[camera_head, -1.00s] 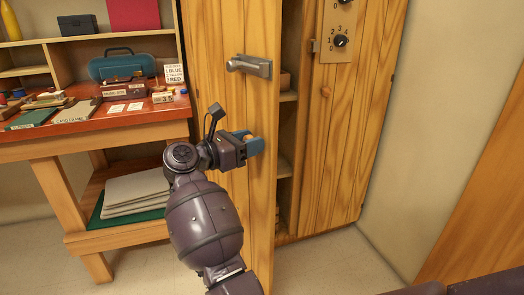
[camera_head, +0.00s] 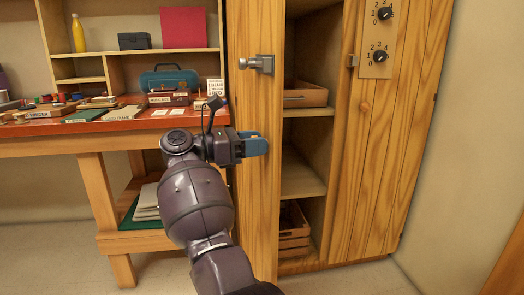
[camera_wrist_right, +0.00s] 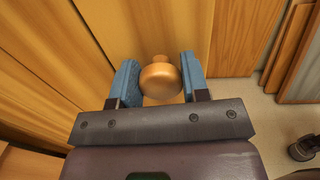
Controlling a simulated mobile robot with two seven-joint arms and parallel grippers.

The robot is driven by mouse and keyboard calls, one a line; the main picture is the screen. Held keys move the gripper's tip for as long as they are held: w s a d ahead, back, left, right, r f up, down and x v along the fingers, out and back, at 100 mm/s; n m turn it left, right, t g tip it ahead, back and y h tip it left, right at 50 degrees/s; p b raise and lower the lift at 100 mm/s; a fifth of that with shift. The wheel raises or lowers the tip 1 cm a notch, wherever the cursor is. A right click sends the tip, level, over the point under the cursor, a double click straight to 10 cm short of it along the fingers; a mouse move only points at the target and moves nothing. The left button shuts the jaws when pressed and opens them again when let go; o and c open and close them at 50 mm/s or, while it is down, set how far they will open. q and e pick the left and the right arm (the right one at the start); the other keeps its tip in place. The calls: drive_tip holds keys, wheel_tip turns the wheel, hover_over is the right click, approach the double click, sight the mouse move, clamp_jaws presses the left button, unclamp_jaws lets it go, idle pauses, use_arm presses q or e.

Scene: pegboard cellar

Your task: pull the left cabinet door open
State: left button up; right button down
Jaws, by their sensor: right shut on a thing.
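The left cabinet door (camera_head: 258,100) is wooden and stands open, with the shelves inside showing to its right. It has a metal latch handle (camera_head: 257,64) high on its face. My right gripper (camera_head: 254,145) is at the door below that handle, its blue fingers shut on the round wooden door knob (camera_wrist_right: 160,82). In the right wrist view the knob sits between the two fingers of my right gripper (camera_wrist_right: 158,65). In the head view the fingers hide the knob. My left gripper is not in view.
The right door (camera_head: 385,170) is shut, with a dial panel (camera_head: 376,40) and its own knob (camera_head: 365,107). Wooden crates (camera_head: 292,225) sit inside the cabinet. A workbench (camera_head: 60,147) with a blue toolbox (camera_head: 169,80) stands close on the left. Floor shows in front of the cabinet.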

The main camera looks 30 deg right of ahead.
drive_tip(key=shift+a, duration=0.2)
idle(0.4)
drive_tip(key=c, duration=0.6)
unclamp_jaws()
drive_tip(key=shift+c, duration=0.2)
drive_tip(key=w+a, duration=0.1)
drive_tip(key=a, duration=0.6)
drive_tip(key=shift+w+a, duration=0.15)
drive_tip(key=shift+w, duration=0.05)
drive_tip(key=shift+s, duration=0.1)
